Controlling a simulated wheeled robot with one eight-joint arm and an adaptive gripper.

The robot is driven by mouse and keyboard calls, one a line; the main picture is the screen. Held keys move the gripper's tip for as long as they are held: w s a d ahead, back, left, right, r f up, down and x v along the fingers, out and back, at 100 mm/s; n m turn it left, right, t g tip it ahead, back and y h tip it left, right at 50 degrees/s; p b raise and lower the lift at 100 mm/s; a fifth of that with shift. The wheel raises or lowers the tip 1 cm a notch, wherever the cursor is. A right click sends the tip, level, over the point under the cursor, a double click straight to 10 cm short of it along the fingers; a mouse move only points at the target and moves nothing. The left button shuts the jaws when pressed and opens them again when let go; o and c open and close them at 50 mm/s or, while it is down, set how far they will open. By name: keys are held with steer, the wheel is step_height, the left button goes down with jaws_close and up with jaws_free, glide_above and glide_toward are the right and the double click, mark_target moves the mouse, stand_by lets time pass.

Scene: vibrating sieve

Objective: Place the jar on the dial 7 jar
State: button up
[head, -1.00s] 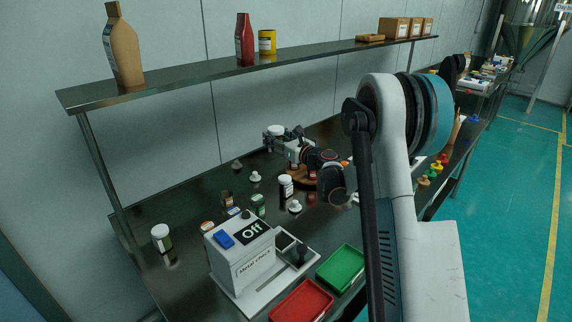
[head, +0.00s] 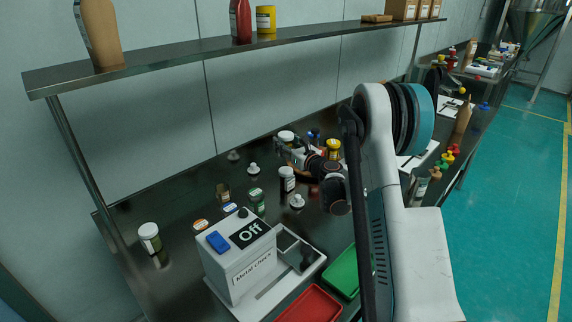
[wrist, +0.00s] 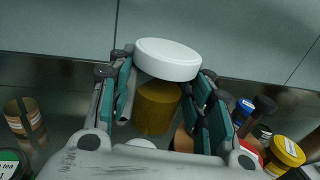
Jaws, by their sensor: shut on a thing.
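My gripper (head: 290,150) is shut on a jar with a white lid (head: 286,136), held upright above the dark table. In the wrist view the white lid (wrist: 168,60) stands between the teal fingers, with what appears to be its mustard-coloured body (wrist: 158,106) below. A white-lidded jar with a pale label (head: 287,180) stands on the table just below my gripper. Another white-lidded jar (head: 150,238) stands at the left end. I cannot read a dial number on any jar, so I cannot tell which is the dial 7 jar.
The metal check box (head: 240,262) stands in front, beside a red tray (head: 312,303) and a green tray (head: 342,270). Small jars (head: 256,200) and white stoppers (head: 297,201) stand nearby. Yellow-lidded jar (head: 333,150) is right of my gripper. A shelf (head: 200,62) runs above the table.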

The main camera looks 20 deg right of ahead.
step_height(320, 180, down, 7)
steer(key=shift+r+b, duration=0.15)
steer(key=shift+b, duration=0.95)
steer(key=shift+r, duration=0.1)
steer(key=o, duration=1.1)
